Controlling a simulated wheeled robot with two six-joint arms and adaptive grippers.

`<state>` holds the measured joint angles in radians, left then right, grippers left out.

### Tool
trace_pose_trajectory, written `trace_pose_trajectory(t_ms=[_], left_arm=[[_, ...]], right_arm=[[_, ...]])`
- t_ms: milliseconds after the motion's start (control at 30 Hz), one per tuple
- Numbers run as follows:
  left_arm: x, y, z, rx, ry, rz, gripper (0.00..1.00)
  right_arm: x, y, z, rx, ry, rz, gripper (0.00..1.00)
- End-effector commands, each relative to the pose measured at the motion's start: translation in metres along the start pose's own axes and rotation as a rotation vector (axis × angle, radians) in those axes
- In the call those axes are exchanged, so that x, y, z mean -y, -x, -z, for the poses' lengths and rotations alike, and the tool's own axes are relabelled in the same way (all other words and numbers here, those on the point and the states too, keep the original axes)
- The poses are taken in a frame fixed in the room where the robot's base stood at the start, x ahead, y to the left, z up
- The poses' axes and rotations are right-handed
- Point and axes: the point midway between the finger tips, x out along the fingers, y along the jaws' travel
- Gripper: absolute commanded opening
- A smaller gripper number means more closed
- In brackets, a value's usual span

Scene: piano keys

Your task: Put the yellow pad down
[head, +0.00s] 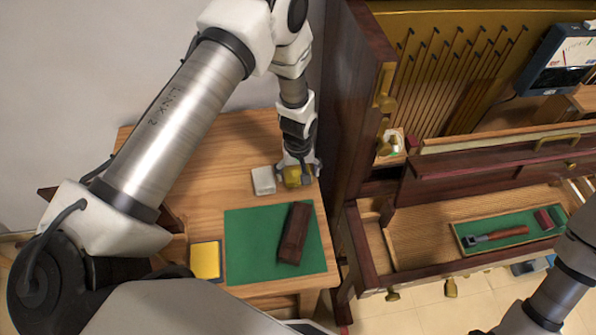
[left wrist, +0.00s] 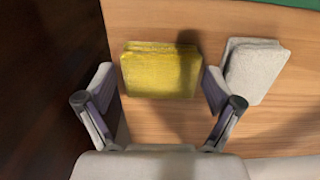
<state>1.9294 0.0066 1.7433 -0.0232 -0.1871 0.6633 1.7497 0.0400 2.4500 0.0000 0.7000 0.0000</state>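The yellow pad (head: 293,178) rests on the wooden table near its back right, just right of a white pad (head: 263,180). In the left wrist view the yellow pad (left wrist: 160,71) looks like a two-layer block lying on the wood, with the white pad (left wrist: 255,70) close to its right. My left gripper (head: 299,168) is low over the yellow pad. Its fingers (left wrist: 160,88) are spread, one at each side of the pad, with no clear grip on it. My right gripper is not in view; only part of that arm shows at the lower right.
A green mat (head: 250,250) with a dark wooden block (head: 293,233) covers the table's front. A yellow-topped flat item (head: 206,261) lies left of it. The open piano cabinet (head: 350,110) stands close on the right, with an open drawer holding a green tool tray (head: 475,228).

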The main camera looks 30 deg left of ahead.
Motion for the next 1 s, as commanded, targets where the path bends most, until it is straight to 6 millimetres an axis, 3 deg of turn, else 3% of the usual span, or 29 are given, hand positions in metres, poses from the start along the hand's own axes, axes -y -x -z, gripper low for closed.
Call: trace_pose_trajectory(t_ms=[433,800,1000], left_arm=[[0.0,0.01,0.001,-0.001,0.0,-0.001,1.0],[-0.001,0.097,0.001,-0.004,0.0,-0.003,1.0],[0.0,0.122,0.0,-0.001,0.0,-0.001,1.0]], right_arm=[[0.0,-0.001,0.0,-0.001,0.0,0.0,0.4],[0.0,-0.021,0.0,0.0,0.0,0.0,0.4],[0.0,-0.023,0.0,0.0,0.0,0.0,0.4]])
